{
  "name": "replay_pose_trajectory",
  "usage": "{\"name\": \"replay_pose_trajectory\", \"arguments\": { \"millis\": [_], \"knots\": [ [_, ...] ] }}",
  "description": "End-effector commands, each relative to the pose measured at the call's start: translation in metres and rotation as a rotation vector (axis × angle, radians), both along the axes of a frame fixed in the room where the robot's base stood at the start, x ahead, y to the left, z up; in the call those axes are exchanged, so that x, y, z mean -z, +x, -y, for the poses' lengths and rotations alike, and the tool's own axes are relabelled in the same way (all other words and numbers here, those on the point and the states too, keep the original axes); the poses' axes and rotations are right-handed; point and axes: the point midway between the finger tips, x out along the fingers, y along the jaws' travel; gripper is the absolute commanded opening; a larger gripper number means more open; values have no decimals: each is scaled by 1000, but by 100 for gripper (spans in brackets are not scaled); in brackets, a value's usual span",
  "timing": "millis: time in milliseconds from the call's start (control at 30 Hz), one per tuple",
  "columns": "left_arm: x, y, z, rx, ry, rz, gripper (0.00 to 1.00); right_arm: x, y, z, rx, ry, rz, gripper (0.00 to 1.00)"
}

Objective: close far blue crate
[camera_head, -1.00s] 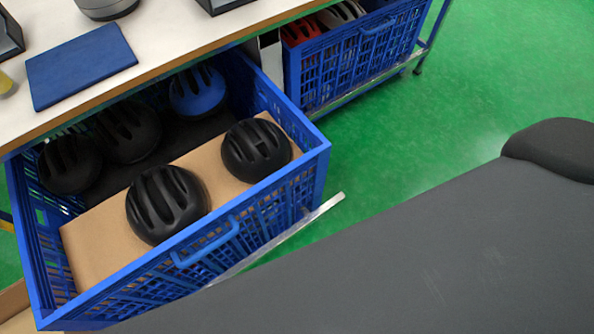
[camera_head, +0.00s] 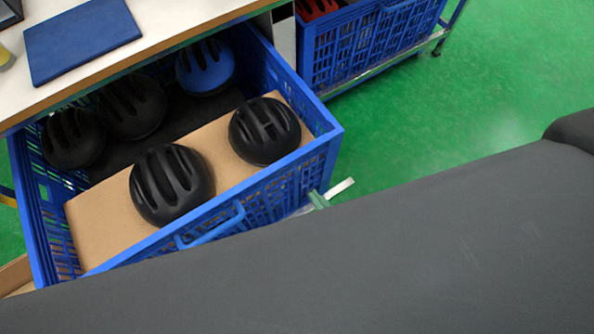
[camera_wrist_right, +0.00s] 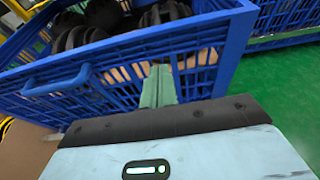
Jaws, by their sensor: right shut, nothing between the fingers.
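An open blue crate (camera_head: 296,160) is pulled out from under the table, with black helmets, a blue helmet and a cardboard piece inside. Its front handle (camera_head: 212,230) faces me. My left gripper is not in view.
A white table top (camera_head: 165,22) with a blue flat board (camera_head: 80,40) lies above the open crate. Green floor (camera_head: 450,120) is clear on the right. My dark arm hides the lower right.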

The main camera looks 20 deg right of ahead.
Motion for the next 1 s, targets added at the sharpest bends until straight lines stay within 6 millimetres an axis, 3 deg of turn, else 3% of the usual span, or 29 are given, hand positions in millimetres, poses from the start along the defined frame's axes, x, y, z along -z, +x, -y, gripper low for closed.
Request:
{"name": "replay_pose_trajectory", "arguments": {
  "millis": [300, 500, 1000],
  "knots": [
    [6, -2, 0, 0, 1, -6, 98, 18, 55, -16, 1, 1, 1, 0],
    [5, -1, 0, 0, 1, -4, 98, 16, 79, -23, 1, 1, 1, 0],
    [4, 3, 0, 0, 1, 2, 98, 17, 89, -25, 1, 1, 0, 0]
  ]
}}
